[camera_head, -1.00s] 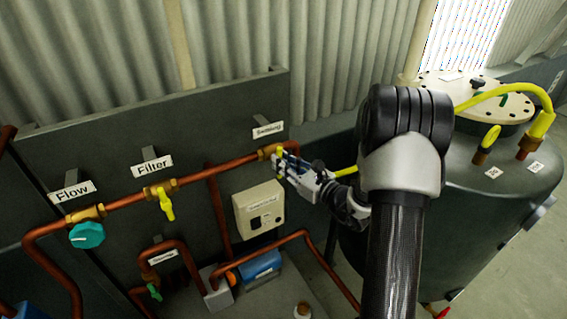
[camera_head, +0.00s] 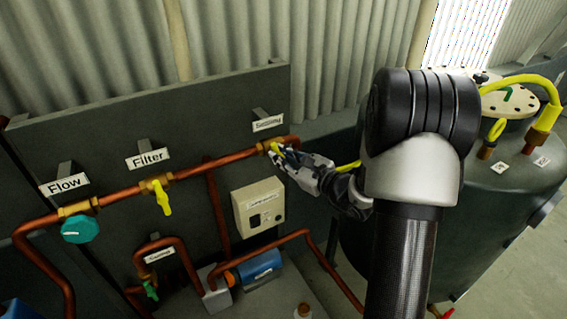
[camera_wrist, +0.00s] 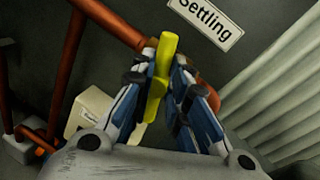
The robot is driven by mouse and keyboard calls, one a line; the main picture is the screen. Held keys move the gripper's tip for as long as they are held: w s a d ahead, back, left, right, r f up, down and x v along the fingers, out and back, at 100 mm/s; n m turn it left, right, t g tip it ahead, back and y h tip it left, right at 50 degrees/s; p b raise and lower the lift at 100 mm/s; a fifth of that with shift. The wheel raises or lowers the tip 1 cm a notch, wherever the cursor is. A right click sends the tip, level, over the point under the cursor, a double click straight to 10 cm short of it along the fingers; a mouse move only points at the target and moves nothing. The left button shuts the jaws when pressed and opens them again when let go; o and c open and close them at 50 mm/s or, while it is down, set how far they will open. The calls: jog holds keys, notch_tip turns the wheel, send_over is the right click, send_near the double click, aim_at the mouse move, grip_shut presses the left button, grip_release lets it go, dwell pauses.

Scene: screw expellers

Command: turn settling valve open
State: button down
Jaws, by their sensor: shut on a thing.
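The settling valve has a yellow handle (camera_wrist: 160,78), which stands between my gripper's two fingers in the wrist view. My gripper (camera_wrist: 160,90) is shut on this handle, with a blue-and-black finger on each side. In the head view my gripper (camera_head: 281,155) is at the right end of the upper copper pipe, at the brass valve body (camera_head: 268,146). There the fingers hide most of the handle. The Settling label (camera_head: 268,123) is just above the valve and also shows in the wrist view (camera_wrist: 206,20).
A filter valve with a yellow handle (camera_head: 162,197) and a flow valve with a teal knob (camera_head: 80,229) are on the same pipe to the left. A beige box (camera_head: 258,206) is below my gripper. A dark tank (camera_head: 505,205) stands at the right.

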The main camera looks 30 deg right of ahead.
jog(key=shift+s+a+f+n+g+h+b, duration=0.2)
jog(key=shift+n+h+b, duration=0.45)
jog(key=shift+n+b, duration=1.55)
jog(key=shift+w+a+f+n+g+h+b, duration=0.3)
jog(key=shift+n+h+b, duration=0.4)
jog(key=shift+n+b, duration=1.5)
jog(key=shift+s+a+f+n+g+h+b, duration=0.2)
jog(key=shift+n+h+b, duration=0.75)
jog(key=shift+b, duration=2.25)
jog(key=shift+d+r+n+y, duration=0.1)
jog(key=shift+d+n+y, duration=0.05)
jog(key=shift+n+y, duration=0.2)
jog(key=c, duration=1.9)
grip_release()
jog(key=o, duration=0.3)
jog(key=shift+r, duration=0.15)
